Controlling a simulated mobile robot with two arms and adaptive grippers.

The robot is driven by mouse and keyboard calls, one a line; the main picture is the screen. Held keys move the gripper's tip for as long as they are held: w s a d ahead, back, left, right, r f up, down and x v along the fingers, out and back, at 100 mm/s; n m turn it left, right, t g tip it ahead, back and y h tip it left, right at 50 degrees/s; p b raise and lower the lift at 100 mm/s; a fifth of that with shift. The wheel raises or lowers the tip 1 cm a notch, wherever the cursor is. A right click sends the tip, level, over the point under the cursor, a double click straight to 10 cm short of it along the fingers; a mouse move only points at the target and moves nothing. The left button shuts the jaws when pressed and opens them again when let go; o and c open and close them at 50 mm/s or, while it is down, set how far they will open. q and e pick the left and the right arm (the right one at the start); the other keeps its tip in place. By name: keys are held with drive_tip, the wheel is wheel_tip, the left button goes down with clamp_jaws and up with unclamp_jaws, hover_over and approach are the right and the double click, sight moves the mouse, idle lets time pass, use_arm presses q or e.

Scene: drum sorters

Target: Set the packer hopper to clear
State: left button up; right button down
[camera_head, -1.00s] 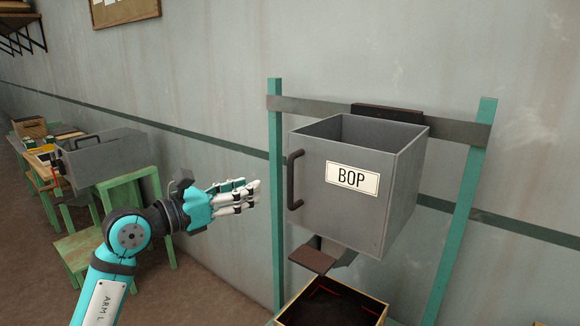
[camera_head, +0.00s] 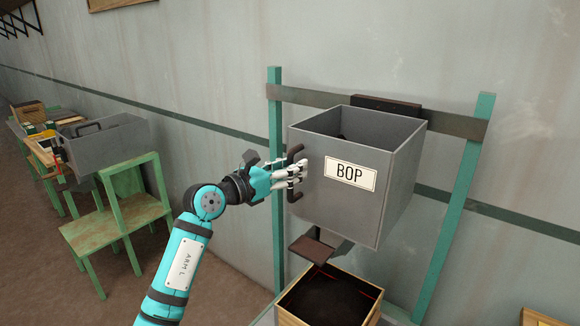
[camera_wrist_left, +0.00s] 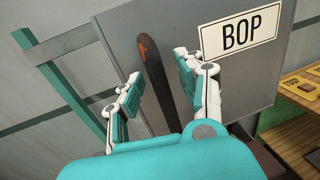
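A grey open-topped hopper (camera_head: 360,215) with a white "BOP" label (camera_head: 350,174) hangs on a green frame against the wall. Its dark, upright bar handle (camera_head: 295,192) is on the left part of its front. My left gripper (camera_head: 297,174) is at this handle. In the left wrist view, the handle (camera_wrist_left: 153,80) runs between the two spread fingers (camera_wrist_left: 160,82), with gaps showing on both sides. The fingers look open, not closed on it. Most of the hopper's inside is hidden. My right gripper is in neither view.
A dark brown pedal-like plate (camera_head: 313,249) sticks out under the hopper. Below it stands a wooden-rimmed box (camera_head: 290,300) with a dark inside. At the left are a green chair (camera_head: 120,215) and another grey box (camera_head: 105,148) with a handle.

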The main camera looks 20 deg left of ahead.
use_arm(q)
clamp_jaws()
drive_tip(key=shift+w+f, duration=0.1)
drive_tip(key=shift+w, duration=0.05)
idle(0.4)
